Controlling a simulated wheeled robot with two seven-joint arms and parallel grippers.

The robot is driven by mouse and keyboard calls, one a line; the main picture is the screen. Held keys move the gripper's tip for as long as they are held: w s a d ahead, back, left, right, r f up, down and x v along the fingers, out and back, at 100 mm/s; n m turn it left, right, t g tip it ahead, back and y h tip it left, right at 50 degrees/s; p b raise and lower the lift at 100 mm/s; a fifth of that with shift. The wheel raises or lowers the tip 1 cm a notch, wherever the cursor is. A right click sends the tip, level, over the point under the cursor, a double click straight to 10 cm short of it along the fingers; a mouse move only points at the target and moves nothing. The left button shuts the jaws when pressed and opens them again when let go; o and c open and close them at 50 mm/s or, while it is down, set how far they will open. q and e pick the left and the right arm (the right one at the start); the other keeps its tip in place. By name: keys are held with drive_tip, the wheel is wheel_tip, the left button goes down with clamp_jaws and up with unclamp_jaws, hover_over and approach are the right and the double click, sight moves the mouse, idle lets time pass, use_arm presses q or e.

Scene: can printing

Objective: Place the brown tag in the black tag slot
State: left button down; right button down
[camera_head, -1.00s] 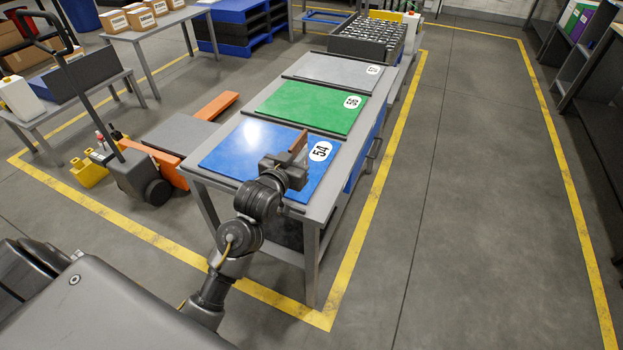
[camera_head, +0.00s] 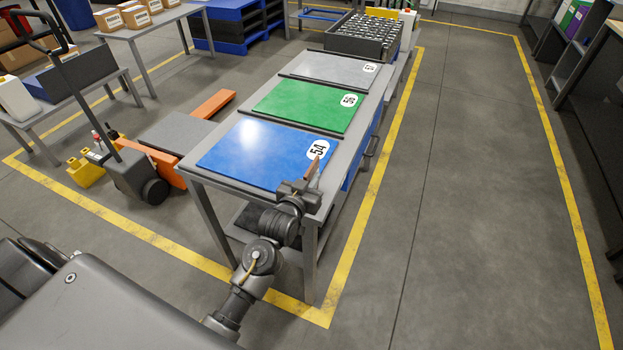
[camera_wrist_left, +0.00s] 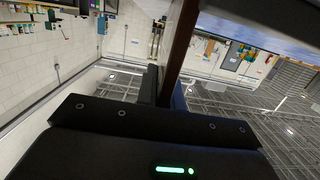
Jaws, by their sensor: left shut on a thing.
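My left gripper (camera_head: 304,185) is shut on the brown tag (camera_head: 314,168). The tag stands up from the jaws, close to the right front corner of the blue mat (camera_head: 245,155) marked 54. In the left wrist view, the tag (camera_wrist_left: 180,45) rises as a narrow brown strip from between the dark jaws (camera_wrist_left: 165,88). I cannot make out a black tag slot in either view. My right gripper is not in view.
The grey table (camera_head: 345,155) also carries a green mat (camera_head: 300,104) and a grey mat (camera_head: 328,68). A dark crate of cans (camera_head: 365,35) stands at the far end. An orange pallet truck (camera_head: 165,165) is at the left. The floor on the right is clear.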

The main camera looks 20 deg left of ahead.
use_arm(q)
drive_tip(key=c, duration=2)
unclamp_jaws()
drive_tip(key=shift+f, duration=0.15)
drive_tip(key=o, duration=0.5)
drive_tip(key=shift+r, duration=0.25)
drive_tip(key=s, duration=0.4)
drive_tip(key=s+r, duration=0.1)
drive_tip(key=s, duration=0.3)
drive_tip(key=s+b, duration=0.1)
drive_tip(key=s, duration=0.3)
drive_tip(key=shift+d+r, duration=0.2)
drive_tip(key=shift+r, duration=0.15)
drive_tip(key=shift+w, duration=0.1)
